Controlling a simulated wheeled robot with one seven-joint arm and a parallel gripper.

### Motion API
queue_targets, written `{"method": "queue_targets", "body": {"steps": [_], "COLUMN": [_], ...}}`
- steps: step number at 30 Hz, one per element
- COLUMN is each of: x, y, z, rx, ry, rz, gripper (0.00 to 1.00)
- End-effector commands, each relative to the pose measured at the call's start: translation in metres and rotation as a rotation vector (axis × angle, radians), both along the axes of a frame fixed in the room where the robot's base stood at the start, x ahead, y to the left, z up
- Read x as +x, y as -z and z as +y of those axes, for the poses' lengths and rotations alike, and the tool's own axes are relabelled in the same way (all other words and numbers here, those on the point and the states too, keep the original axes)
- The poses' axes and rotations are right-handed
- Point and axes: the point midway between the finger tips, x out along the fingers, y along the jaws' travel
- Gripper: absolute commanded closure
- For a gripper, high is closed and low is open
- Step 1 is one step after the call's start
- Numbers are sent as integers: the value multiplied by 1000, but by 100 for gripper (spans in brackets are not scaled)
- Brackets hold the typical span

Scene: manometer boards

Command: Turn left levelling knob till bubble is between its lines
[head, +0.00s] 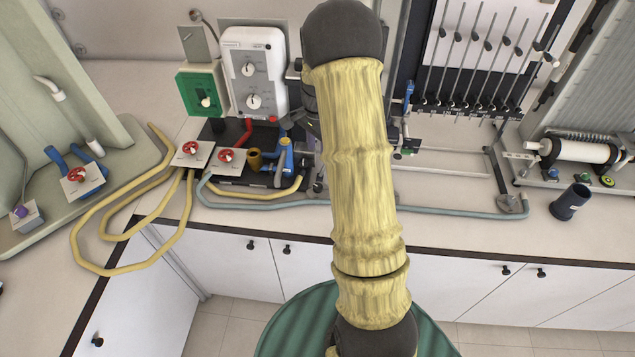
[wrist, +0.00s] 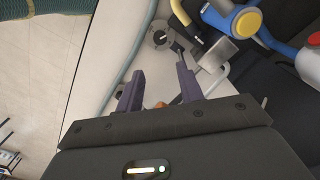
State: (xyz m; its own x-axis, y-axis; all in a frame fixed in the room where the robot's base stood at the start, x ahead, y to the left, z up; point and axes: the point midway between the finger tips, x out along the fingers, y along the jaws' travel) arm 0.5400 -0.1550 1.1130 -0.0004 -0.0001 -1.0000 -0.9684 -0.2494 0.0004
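My gripper (wrist: 160,70) shows in the wrist view with its two dark fingers apart. A small orange-brown piece (wrist: 158,105) shows low in the gap between them, mostly hidden by the gripper body; I cannot tell whether it is the left levelling knob or whether a finger touches it. A round grey foot-like plate (wrist: 160,35) lies beyond the fingertips. In the head view the tilted-tube manometer board (head: 470,75) stands behind my arm. A small green and grey fitting (head: 405,150) sits on its frame; I cannot make out a bubble or lines. My arm hides part of the frame.
A grey control box (head: 254,75) and two red valve wheels (head: 192,148) (head: 227,155) stand left of my arm. A blue-grey hose (head: 440,211) runs along the bench front. A dark cup (head: 570,201) stands at right. Yellow hoses (head: 90,225) overhang the left bench edge.

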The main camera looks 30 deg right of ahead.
Motion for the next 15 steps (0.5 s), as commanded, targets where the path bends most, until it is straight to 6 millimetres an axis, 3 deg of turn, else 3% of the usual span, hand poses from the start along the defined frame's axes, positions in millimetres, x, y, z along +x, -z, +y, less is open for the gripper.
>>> {"method": "queue_targets", "body": {"steps": [15], "x": [-1], "y": [81], "z": [0], "rx": [1], "ry": [-1], "rz": [4], "gripper": [63]}}
